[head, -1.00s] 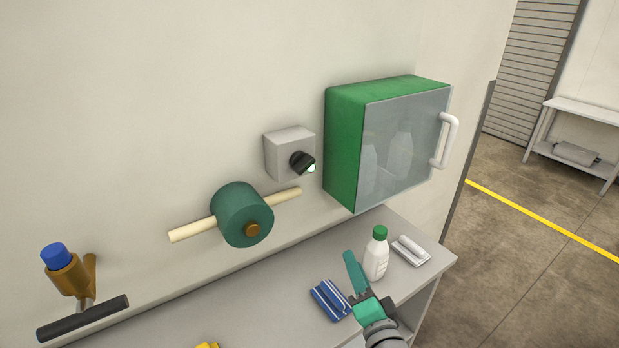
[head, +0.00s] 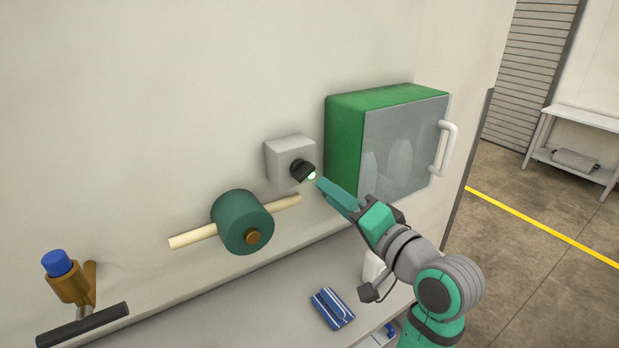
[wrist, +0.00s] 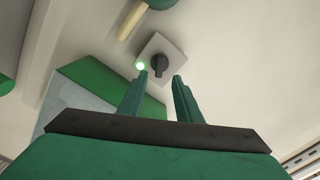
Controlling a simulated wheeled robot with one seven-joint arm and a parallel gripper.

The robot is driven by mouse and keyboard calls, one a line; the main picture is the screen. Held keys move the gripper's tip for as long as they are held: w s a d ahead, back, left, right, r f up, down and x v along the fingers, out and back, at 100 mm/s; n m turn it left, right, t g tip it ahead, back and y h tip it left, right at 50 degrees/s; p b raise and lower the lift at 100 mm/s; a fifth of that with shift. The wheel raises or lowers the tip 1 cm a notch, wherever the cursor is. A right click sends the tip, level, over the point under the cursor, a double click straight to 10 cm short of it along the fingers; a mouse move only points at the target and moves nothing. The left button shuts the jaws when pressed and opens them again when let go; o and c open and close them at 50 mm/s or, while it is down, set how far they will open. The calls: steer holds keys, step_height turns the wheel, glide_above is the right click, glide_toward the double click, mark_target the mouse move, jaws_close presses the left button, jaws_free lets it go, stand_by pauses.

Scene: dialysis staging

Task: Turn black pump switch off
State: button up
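The black pump switch (head: 302,171) is a rotary knob on a grey wall box (head: 286,156), with a lit green light (head: 311,176) beside it. In the wrist view the knob (wrist: 160,64) lies just beyond my fingertips, and the green light (wrist: 140,66) glows next to it. My gripper (head: 320,183) is raised to the lower right of the box, pointing at the knob. In the wrist view my gripper (wrist: 163,76) has its two fingers apart with nothing between them. The knob looks untouched.
A green cabinet (head: 343,150) with a glass door is close on the right of the switch. A blue item (head: 332,308) lies on the counter. A white bottle is mostly hidden behind my arm.

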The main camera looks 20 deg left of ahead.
mark_target(307, 175)
steer(key=x, duration=0.8)
steer(key=shift+w+a, duration=0.2)
steer(key=shift+w, duration=0.1)
jaws_close()
